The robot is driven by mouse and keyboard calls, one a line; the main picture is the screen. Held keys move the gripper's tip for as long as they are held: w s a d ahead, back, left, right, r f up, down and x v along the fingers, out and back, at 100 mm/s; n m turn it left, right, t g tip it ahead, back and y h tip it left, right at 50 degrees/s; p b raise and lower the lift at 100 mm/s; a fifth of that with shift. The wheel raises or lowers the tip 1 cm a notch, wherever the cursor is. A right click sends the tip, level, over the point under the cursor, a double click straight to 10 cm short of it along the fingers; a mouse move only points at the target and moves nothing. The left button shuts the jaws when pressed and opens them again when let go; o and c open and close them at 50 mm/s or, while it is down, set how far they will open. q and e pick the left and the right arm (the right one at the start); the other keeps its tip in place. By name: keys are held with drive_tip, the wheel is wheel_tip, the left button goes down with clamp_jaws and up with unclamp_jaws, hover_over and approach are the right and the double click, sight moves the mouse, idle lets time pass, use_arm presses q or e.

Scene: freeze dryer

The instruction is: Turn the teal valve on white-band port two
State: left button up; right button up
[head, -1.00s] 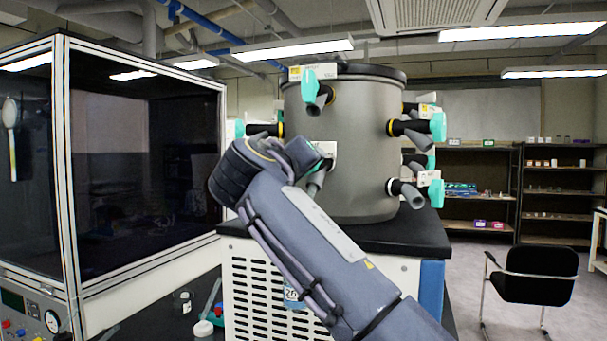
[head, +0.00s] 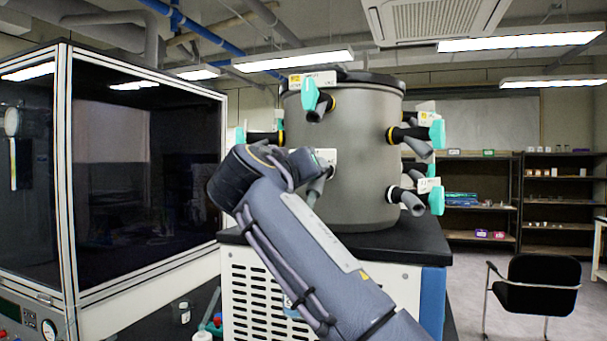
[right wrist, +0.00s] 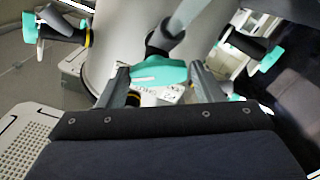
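The grey drum (head: 355,160) carries several ports with teal valves. The front lower port (head: 316,187) is partly behind my right gripper in the head view, and its teal handle is hidden there. In the right wrist view, a teal valve handle (right wrist: 160,72) lies crosswise between the fingers of my right gripper (right wrist: 161,76). The fingertips meet or nearly meet its two ends, and the gripper appears shut on it. My left gripper is not in view.
Other teal valves stick out at the upper front (head: 310,93), left (head: 240,135), upper right (head: 437,134) and lower right (head: 436,200). A dark glass cabinet (head: 140,170) stands left. A black chair (head: 540,285) stands right, with open floor before the shelves.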

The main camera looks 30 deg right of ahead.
drive_tip(key=o, duration=0.3)
drive_tip(key=shift+b+v, duration=0.85)
drive_tip(key=shift+v, duration=3.1)
